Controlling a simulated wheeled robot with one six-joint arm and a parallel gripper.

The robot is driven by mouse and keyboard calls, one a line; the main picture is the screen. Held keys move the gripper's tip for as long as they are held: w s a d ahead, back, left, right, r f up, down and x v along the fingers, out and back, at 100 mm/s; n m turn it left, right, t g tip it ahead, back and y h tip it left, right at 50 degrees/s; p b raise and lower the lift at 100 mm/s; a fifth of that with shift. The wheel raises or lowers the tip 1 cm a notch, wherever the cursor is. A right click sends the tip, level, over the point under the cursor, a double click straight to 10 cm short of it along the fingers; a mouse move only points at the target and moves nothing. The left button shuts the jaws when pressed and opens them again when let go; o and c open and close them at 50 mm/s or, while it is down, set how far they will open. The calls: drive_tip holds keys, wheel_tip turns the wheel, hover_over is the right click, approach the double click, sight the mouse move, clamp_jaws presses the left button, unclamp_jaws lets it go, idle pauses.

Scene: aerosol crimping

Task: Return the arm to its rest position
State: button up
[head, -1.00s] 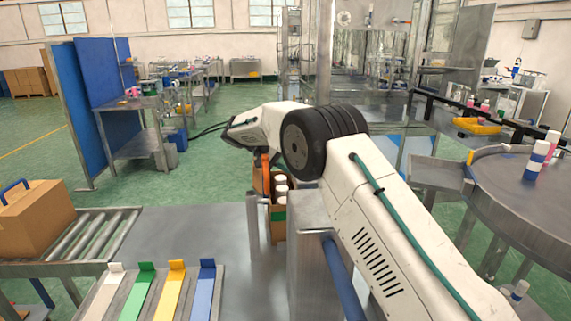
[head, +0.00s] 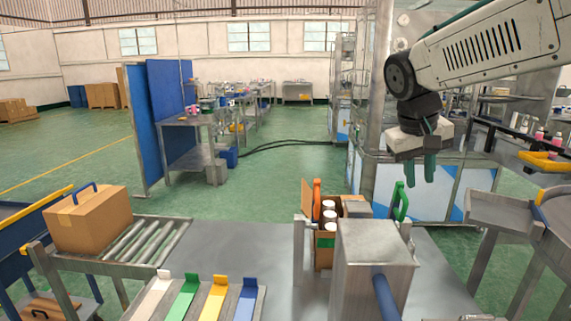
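My arm (head: 490,45) is raised at the upper right of the head view. My gripper (head: 422,178) hangs below its wrist with green fingers pointing down. The fingers are near each other in this view, and I cannot tell how far apart they are. No object shows between them. The gripper appears above and to the right of an open cardboard box (head: 324,254), which holds several white-capped cans (head: 329,216).
A metal housing (head: 372,250) stands in front of the box. A closed carton (head: 88,218) sits on a roller conveyor (head: 143,240) at left. Coloured strips (head: 215,298) lie at the front. A round metal table (head: 555,250) is at right. Green floor (head: 275,180) lies open behind.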

drive_tip(key=s+f+y, duration=0.1)
drive_tip(key=s+f, duration=0.2)
drive_tip(key=s, duration=0.6)
drive_tip(key=s+f+y, duration=0.1)
drive_tip(key=s+f, duration=0.2)
drive_tip(key=s, duration=0.6)
drive_tip(key=s+f+y, duration=0.1)
drive_tip(key=s+f, duration=0.2)
drive_tip(key=s, duration=0.6)
drive_tip(key=shift+s+a+f+g, duration=0.15)
drive_tip(key=shift+s+f+g, duration=0.15)
drive_tip(key=shift+g, duration=0.1)
drive_tip(key=shift+w, duration=0.1)
